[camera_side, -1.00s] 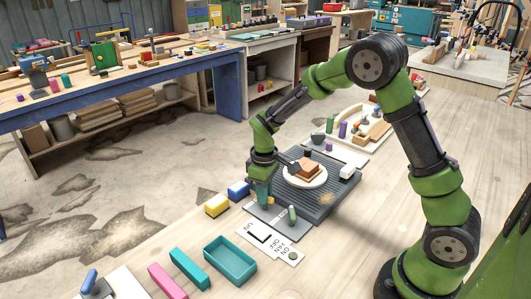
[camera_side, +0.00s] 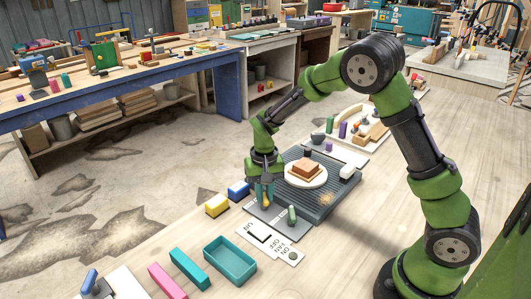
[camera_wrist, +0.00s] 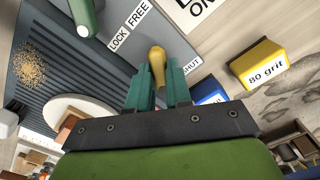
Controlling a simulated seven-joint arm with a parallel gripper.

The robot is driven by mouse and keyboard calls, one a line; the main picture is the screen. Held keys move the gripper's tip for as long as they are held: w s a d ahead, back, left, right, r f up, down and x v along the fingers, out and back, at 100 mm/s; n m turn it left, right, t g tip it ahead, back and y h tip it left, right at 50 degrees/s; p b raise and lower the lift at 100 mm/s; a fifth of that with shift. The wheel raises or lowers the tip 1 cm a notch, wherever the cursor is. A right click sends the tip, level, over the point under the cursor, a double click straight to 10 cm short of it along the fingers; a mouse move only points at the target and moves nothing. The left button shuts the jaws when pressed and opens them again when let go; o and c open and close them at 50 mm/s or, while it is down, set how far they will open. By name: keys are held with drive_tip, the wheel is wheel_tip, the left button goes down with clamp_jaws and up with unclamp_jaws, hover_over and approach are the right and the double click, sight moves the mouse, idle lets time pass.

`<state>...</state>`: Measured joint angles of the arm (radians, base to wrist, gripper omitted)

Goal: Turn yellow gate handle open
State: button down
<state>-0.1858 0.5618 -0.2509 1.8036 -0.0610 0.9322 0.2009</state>
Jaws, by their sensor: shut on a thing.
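The yellow gate handle (camera_wrist: 157,56) is a rounded yellow knob between my gripper's two teal fingers in the wrist view. My gripper (camera_wrist: 157,72) is shut on it. The word SHUT is printed on a pale label (camera_wrist: 190,65) just right of the handle. In the side view my gripper (camera_side: 266,196) points down at the near-left corner of the grey ribbed plate (camera_side: 325,199), with a bit of yellow low between its fingers. The handle's base and pivot are hidden by the fingers.
A green handle (camera_side: 292,215) stands close to my gripper, by a LOCK/FREE label (camera_wrist: 130,27). A white disc with a wooden block (camera_side: 306,170) sits on the plate. Yellow (camera_side: 217,205) and blue (camera_side: 239,190) blocks lie to the left. A teal tray (camera_side: 230,260) is nearer the camera.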

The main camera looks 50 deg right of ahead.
sight(264, 195)
drive_tip(key=shift+r+m, duration=0.1)
drive_tip(key=shift+m, duration=0.9)
drive_tip(key=c, duration=1)
unclamp_jaws()
drive_tip(key=shift+c, duration=0.2)
wheel_tip(264, 195, up, 17)
